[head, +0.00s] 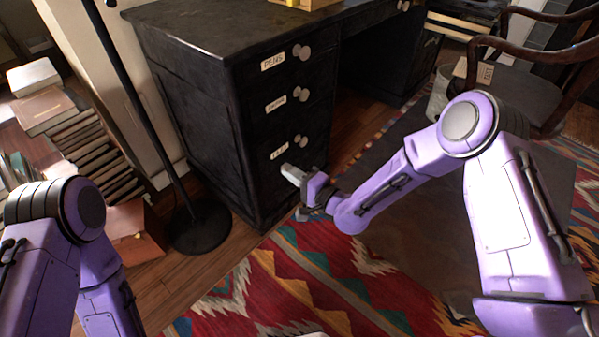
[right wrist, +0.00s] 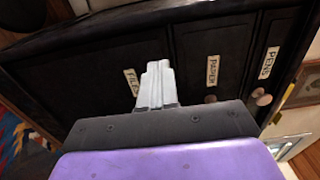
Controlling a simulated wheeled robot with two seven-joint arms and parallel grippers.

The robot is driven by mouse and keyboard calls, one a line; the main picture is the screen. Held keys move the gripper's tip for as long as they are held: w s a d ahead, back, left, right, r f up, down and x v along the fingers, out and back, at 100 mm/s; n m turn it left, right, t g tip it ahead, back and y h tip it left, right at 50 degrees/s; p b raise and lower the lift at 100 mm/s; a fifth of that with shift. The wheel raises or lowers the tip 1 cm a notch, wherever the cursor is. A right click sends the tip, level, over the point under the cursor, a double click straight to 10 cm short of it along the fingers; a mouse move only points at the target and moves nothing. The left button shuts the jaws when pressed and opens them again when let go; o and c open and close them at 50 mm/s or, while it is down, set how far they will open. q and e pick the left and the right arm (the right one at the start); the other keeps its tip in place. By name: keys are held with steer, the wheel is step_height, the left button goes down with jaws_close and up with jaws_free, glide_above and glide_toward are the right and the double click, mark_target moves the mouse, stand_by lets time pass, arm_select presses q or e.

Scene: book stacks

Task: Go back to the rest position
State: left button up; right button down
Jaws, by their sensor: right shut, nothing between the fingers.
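My right gripper (head: 291,174) is shut and empty. In the head view it reaches from the right to the front of the black desk (head: 185,135), at the lowest labelled drawer (head: 283,162). In the right wrist view the closed fingers (right wrist: 157,85) point at the drawer fronts, beside the "FILES" label (right wrist: 132,82). I cannot tell whether the fingertips touch the desk. The drawers look closed.
A black floor lamp base (head: 201,228) stands left of the desk. Books (head: 45,110) are stacked at the far left. A wooden chair (head: 530,95) stands at the upper right. A patterned rug (head: 300,285) covers the floor in front. A yellow box (head: 303,4) sits on the desk.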

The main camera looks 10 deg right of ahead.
steer(key=shift+v, duration=1.2)
